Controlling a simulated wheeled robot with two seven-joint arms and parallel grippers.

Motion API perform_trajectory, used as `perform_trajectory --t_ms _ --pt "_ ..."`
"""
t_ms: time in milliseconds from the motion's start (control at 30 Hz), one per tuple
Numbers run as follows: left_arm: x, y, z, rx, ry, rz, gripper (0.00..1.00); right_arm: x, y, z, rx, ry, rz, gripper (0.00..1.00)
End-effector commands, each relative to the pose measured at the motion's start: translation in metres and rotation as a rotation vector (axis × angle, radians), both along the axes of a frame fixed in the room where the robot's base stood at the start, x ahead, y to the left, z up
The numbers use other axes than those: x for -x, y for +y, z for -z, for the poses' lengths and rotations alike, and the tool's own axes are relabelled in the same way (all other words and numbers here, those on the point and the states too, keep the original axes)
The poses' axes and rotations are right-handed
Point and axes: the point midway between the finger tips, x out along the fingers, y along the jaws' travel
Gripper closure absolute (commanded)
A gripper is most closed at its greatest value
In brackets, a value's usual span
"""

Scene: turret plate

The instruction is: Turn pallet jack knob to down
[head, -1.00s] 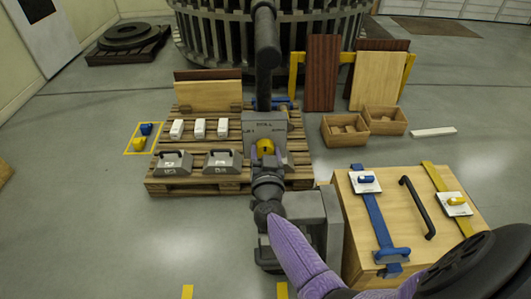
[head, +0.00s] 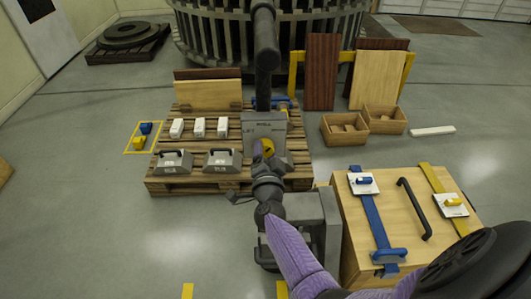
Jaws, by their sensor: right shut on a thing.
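The pallet jack's grey control plate (head: 258,127) stands upright at the front of its dark handle column (head: 266,60), over the right side of the pallet. The yellow knob (head: 267,146) sits on the plate face, tilted and partly covered by my gripper. Small lettering shows above and left of the knob, too small to read surely. My right gripper (head: 263,156) reaches up from the lower right and is shut on the knob. Its fingertips are hard to make out. My left gripper is out of view.
The wooden pallet (head: 205,188) carries white blocks (head: 199,127) and two grey handled weights (head: 222,162). A wooden crate (head: 355,230) with blue and yellow straps and a black handle stands at right. Open floor lies to the left.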

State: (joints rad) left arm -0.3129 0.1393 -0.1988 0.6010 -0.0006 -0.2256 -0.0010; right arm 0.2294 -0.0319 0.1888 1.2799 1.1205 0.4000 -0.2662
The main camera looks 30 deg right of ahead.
Motion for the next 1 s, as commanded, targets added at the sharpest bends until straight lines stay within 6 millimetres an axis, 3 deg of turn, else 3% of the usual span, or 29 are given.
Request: perform_trajectory --t_ms 400,900,933,1000 --pt "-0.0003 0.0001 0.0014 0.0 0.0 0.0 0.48 0.0003 0.0002 0.0012 -0.125 -0.075 0.0 0.93" --pt "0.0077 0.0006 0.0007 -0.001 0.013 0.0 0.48 0.0003 0.0002 0.0013 -0.138 -0.082 -0.001 0.93" --pt "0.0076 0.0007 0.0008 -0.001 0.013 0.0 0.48 0.0003 0.0002 0.0013 -0.138 -0.082 -0.001 0.27" --pt "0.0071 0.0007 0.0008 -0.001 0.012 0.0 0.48 0.0003 0.0002 0.0011 -0.137 -0.082 -0.001 0.12"
